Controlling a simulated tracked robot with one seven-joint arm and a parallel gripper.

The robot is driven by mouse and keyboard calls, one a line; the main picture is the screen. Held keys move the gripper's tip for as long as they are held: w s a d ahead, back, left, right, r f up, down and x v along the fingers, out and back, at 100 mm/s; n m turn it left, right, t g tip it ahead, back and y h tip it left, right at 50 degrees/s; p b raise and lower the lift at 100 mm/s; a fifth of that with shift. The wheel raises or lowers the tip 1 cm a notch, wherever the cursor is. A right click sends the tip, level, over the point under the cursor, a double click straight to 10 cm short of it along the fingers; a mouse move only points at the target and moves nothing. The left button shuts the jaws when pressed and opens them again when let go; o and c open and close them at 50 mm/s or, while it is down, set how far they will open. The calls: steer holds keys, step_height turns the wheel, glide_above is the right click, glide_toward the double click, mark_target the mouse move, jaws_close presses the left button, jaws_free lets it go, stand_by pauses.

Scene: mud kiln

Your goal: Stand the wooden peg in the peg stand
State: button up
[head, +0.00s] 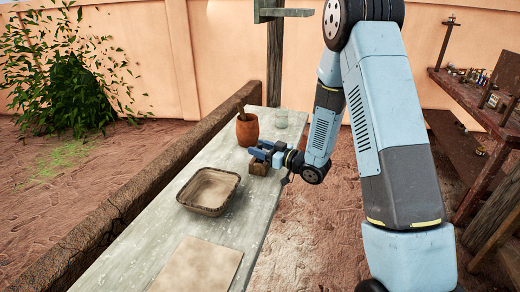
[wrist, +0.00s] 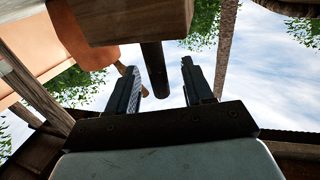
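The peg stand is a brown wooden block (head: 259,168) on the table, just below my gripper (head: 262,151) in the head view. In the wrist view, which is upside down, the block (wrist: 135,20) fills the top. A dark round peg (wrist: 154,70) sticks straight out of the block, upright in the stand as far as I can tell; its seat is not visible. My gripper (wrist: 161,85) is open, with one finger on each side of the peg. Clear sky shows between the peg and the right finger; the left finger is close to it. The head view hides the peg.
An orange-brown pot (head: 248,131) with a stick in it stands just behind the block, and a glass jar (head: 281,119) is to its right. A shallow square tray (head: 184,208) and a flat board (head: 198,266) lie nearer. A low wall (head: 150,190) runs along the table's left.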

steer(key=shift+s+f, duration=0.2)
steer(key=shift+f, duration=0.15)
steer(key=shift+s+d+f, duration=0.1)
steer(key=shift+s+d, duration=0.1)
steer(key=shift+d, duration=0.25)
steer(key=v, duration=1.2)
steer(key=shift+d+r, duration=0.35)
steer(key=shift+r, duration=0.05)
